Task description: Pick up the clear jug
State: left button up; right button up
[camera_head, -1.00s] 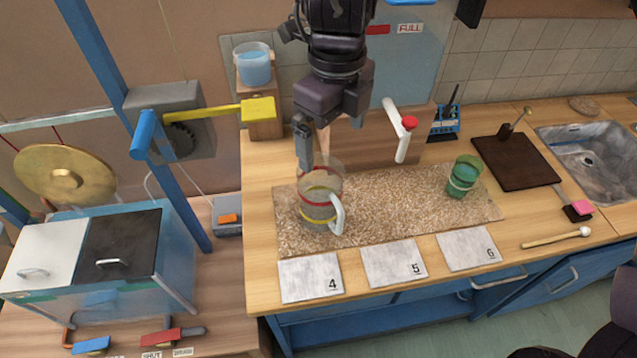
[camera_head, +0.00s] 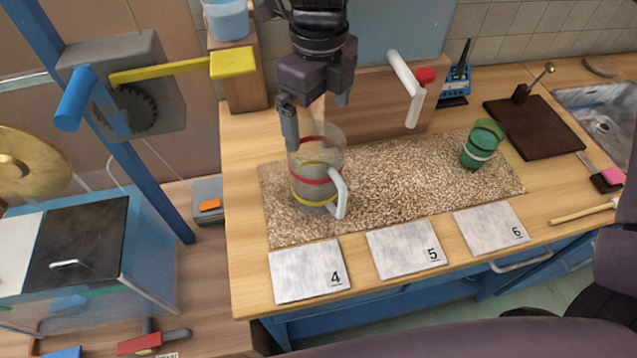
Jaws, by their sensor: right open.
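The clear jug (camera_head: 312,192) stands upright on the speckled mat (camera_head: 400,190), above card 4. It has red and yellow bands and a white handle on its right side. My right gripper (camera_head: 304,136) comes down from the top and is open at the jug's rim. One dark finger overlaps the left of the rim in the picture. My left gripper is not in view.
A green cup (camera_head: 483,145) stands on the mat's right part. Cards 4 (camera_head: 305,270), 5 (camera_head: 405,248) and 6 (camera_head: 490,228) lie in front. A white handle with a red knob (camera_head: 408,88) stands behind the mat. A yellow lever (camera_head: 190,70) juts in at left.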

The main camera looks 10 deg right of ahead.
aim_at(321, 149)
jog(key=f, duration=0.2)
jog(key=f+p, duration=0.1)
jog(key=f, duration=0.2)
jog(key=s+f, duration=0.1)
jog(key=f, duration=0.1)
jog(key=shift+f, duration=0.2)
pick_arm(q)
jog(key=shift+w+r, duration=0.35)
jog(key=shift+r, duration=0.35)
pick_arm(e)
jog(key=c, duration=1.2)
